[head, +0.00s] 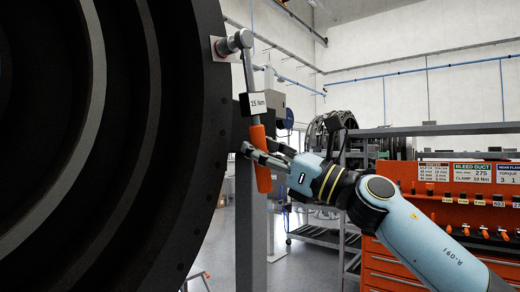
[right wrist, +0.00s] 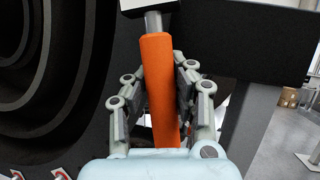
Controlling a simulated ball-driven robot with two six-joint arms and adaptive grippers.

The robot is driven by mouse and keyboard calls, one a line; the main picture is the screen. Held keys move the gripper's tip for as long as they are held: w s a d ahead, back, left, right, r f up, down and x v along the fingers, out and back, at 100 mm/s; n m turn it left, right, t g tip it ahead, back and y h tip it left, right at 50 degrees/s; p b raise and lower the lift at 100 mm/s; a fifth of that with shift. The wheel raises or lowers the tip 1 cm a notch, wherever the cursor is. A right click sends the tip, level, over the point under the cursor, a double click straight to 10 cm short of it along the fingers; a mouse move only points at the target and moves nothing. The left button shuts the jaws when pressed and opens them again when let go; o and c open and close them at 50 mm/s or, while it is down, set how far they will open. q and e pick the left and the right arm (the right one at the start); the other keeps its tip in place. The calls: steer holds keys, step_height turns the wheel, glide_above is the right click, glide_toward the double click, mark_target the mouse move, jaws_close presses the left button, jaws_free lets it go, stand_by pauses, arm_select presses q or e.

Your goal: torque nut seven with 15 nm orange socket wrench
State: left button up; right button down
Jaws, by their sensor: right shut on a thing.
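The socket wrench (head: 262,160) has an orange handle, a grey shaft and a white tag reading 15 Nm. My right gripper (head: 262,158) is shut on its orange handle; the right wrist view also shows the handle (right wrist: 158,90) between the fingers of the right gripper (right wrist: 160,85). The wrench stands nearly upright, with its head (head: 236,42) at the top, against a small pale plate (head: 217,48) on the rim of the large dark engine ring (head: 205,150). The nut under the socket is hidden. My left gripper is not in view.
An orange tool cabinet (head: 385,262) with labelled signs and several orange-handled tools stands at the right. A grey post (head: 250,235) rises behind the wrench. A rack with a ring-shaped part (head: 325,130) stands farther back. Open floor shows between post and rack.

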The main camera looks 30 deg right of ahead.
stand_by(0.3)
steer(key=shift+s+a+f+m+t+h, duration=0.1)
steer(key=shift+s+a+m+t+h, duration=0.15)
steer(key=shift+a+m, duration=0.25)
steer(key=shift+s+a+m+t+h, duration=0.15)
steer(key=shift+s+a+m+t, duration=0.1)
steer(key=shift+a+m, duration=0.25)
steer(key=shift+s+a+m+t+h, duration=0.2)
steer(key=shift+a+m+h, duration=0.05)
steer(key=shift+a+m, duration=0.25)
steer(key=shift+s+a+m+t+h, duration=0.2)
steer(key=shift+a+m+h, duration=0.05)
steer(key=shift+a+m, duration=0.25)
steer(key=shift+s+a+m+t+h, duration=0.15)
steer(key=shift+s+a+m+h, duration=0.1)
steer(key=shift+a+m, duration=0.25)
steer(key=shift+s+a+m+t+h, duration=0.15)
steer(key=shift+a+m+h, duration=0.1)
steer(key=shift+a+m, duration=0.25)
steer(key=shift+d, duration=0.15)
